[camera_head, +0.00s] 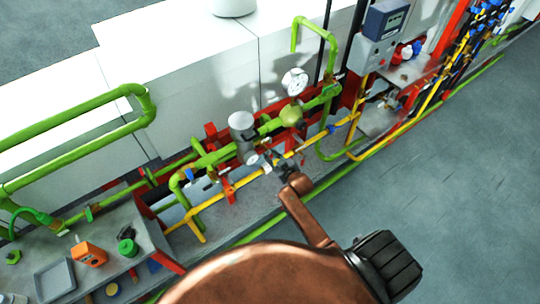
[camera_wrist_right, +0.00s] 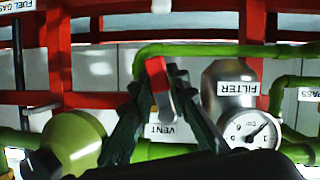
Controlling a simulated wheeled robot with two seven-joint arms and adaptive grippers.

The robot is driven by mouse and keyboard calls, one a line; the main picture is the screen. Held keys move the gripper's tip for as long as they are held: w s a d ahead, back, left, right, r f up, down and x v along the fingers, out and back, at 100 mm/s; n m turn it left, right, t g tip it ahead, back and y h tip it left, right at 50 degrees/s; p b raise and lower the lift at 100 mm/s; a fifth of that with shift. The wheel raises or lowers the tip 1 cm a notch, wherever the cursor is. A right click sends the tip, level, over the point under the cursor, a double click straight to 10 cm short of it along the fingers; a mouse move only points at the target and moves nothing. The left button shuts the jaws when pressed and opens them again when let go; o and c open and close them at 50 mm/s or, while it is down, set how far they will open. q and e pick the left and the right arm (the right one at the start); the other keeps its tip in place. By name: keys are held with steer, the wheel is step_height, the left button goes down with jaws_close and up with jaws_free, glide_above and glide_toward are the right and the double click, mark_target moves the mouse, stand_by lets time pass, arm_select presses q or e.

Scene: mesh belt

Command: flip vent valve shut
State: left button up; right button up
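The vent valve's red handle (camera_wrist_right: 158,75) stands upright in the right wrist view, above the white VENT label (camera_wrist_right: 161,130). Its lower part is grey. My right gripper (camera_wrist_right: 160,88) has one dark fingertip on each side of the handle, very close to it. I cannot tell whether both fingertips press on it. In the head view my right gripper (camera_head: 284,168) is at the pipework beside the yellow pipe, and it hides the valve there. My left gripper is not in view.
The filter (camera_wrist_right: 232,85), a grey cylinder, and a gauge (camera_wrist_right: 252,130) are right of the valve. A green-yellow round vessel (camera_wrist_right: 75,143) is left. Green pipes and red frame bars surround them. In the head view, a bench (camera_head: 125,268) with small items is lower left; open floor (camera_head: 450,180) lies right.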

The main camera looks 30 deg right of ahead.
jaws_close()
steer(key=shift+a+r+m+y+p, duration=0.25)
steer(key=shift+m+p, duration=0.25)
steer(key=shift+p, duration=0.6)
steer(key=shift+a+f+m+y+p, duration=0.15)
steer(key=shift+f+m+y+p, duration=0.15)
steer(key=shift+m+y, duration=0.2)
steer(key=o, duration=0.6)
jaws_free()
steer(key=v, duration=1.2)
steer(key=shift+a+r, duration=0.1)
